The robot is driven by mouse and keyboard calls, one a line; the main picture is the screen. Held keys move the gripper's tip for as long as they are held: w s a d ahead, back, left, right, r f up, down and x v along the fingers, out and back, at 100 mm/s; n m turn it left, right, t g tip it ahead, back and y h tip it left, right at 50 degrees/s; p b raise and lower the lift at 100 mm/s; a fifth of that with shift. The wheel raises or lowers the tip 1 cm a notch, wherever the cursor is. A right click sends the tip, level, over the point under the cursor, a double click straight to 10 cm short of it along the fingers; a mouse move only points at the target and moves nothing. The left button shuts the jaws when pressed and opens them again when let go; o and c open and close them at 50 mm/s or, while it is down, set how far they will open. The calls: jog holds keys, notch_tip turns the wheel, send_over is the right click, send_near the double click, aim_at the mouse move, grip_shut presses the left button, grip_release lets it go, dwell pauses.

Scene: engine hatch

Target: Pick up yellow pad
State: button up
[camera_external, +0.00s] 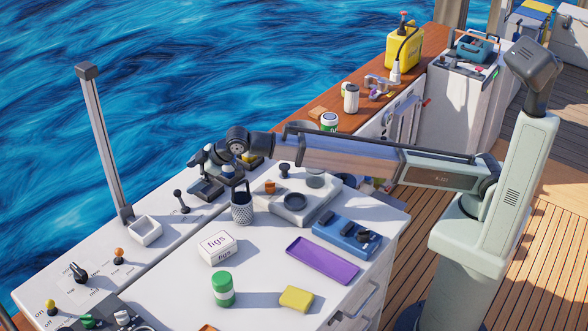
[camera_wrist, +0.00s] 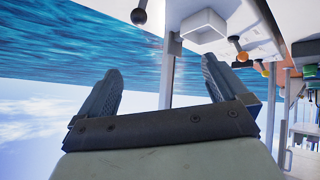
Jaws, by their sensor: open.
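The yellow pad (camera_external: 296,299) lies flat on the white counter near its front edge, with nothing on top of it. My gripper (camera_external: 203,160) is far from it, above the back-left part of the counter next to the sea. In the wrist view my gripper (camera_wrist: 158,66) shows two separated fingers with nothing between them. The yellow pad cannot be made out in the wrist view.
A green-lidded jar (camera_external: 222,290) stands left of the pad, and a white figs box (camera_external: 217,247) stands behind the jar. A purple tray (camera_external: 322,260) lies behind the pad. A mesh cup (camera_external: 242,209), a blue device (camera_external: 346,237) and an upright post (camera_external: 104,145) also stand here.

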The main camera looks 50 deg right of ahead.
jog(key=s+a+n+g, duration=0.2)
jog(key=s+a, duration=0.9)
jog(key=s, duration=0.2)
jog(key=n+g+h, duration=0.5)
jog(key=n+g, duration=0.1)
jog(key=n, duration=0.2)
send_over(297, 296)
notch_tip(297, 296, down, 14)
jog(key=shift+r, duration=0.1)
jog(key=shift+c, duration=0.5)
jog(key=c, duration=0.7)
jog(key=shift+o, duration=0.2)
